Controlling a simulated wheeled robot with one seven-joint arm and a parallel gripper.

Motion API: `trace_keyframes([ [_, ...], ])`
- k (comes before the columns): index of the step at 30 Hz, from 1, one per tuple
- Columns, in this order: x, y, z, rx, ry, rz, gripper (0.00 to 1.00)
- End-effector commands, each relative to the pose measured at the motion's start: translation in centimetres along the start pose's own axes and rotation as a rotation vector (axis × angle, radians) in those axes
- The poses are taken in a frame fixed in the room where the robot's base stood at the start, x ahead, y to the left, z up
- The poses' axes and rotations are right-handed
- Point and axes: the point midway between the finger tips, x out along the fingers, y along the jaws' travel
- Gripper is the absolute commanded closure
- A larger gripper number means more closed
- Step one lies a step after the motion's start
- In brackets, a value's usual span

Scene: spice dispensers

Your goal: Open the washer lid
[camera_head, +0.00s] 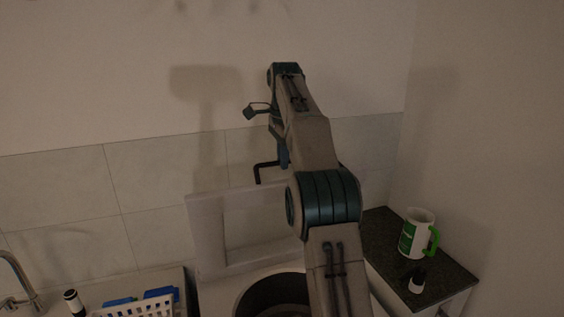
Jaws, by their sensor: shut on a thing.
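The washer (216,296) stands at the bottom centre, with its round dark drum opening (275,297) showing. Its pale, framed lid (208,235) stands raised, close to upright, in front of the tiled wall. My gripper (259,176) is at the lid's top edge and is shut on it. Only a dark, bent finger shows clearly. My arm hides the rest of the gripper, the right part of the lid and part of the drum opening.
At right, a white and green mug (416,233) and a small dark-topped bottle (417,281) stand on a dark counter (378,226). The wall is close behind the lid.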

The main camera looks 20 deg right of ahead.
Motion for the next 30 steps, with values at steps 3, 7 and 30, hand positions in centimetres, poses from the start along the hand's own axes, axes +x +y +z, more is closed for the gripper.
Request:
trace_keyframes([
  [3, 1.01, -0.44, -0.11, 0.003, -0.004, 0.016, 1.00],
  [7, 0.94, -0.57, -0.18, 0.004, -0.005, 0.016, 1.00],
  [30, 0.47, -0.54, -0.40, 0.006, -0.002, 0.011, 0.66],
])
